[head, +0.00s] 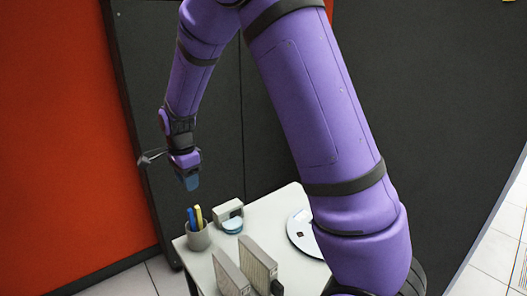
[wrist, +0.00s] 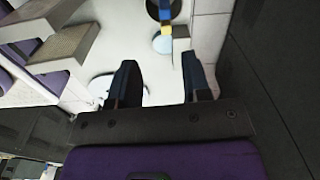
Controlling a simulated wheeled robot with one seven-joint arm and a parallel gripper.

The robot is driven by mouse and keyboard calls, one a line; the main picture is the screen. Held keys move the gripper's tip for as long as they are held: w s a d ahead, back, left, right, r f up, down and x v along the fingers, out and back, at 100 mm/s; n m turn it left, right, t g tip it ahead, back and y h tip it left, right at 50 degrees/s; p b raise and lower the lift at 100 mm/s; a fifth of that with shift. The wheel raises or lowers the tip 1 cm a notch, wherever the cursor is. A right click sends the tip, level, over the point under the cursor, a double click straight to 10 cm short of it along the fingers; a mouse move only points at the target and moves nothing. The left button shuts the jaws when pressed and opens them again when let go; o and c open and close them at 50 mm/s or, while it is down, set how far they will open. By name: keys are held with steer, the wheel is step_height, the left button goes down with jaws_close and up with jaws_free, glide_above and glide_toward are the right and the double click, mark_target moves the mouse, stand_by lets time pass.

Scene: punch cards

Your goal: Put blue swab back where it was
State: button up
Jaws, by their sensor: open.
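A grey cup (head: 198,238) stands near the left edge of the small white table (head: 203,262). A blue swab (head: 191,217) and a yellow one (head: 199,215) stand upright in it, their lower ends hidden by the cup wall. My gripper (head: 190,184) points down in the air above the cup, apart from it. In the wrist view my gripper (wrist: 163,88) has its two dark fingers spread with nothing between them. The blue and yellow swabs (wrist: 166,20) show beyond the fingers at the top edge, where the cup is partly cut off.
A pale box-like object (head: 228,209) and a light-blue round item (head: 233,226) sit right of the cup. Two upright card blocks, one left (head: 229,274) and one right (head: 258,265), stand at the front. A white disc (head: 304,232) lies at the right, partly behind my arm.

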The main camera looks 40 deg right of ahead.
steer(key=s+d+r+n+t, duration=0.25)
steer(key=s+r+n, duration=0.35)
steer(key=s+r, duration=0.45)
steer(key=s+d+r+n+t, duration=0.1)
steer(key=s+d+r+n, duration=0.2)
steer(key=s+r+n, duration=0.5)
steer(key=s+r+n+t, duration=0.1)
steer(key=s+r+n, duration=0.1)
steer(key=s, duration=1.1)
steer(key=shift+s+d+n, duration=0.2)
steer(key=shift+d+n, duration=0.2)
steer(key=shift+n, duration=0.1)
steer(key=shift+t, duration=0.25)
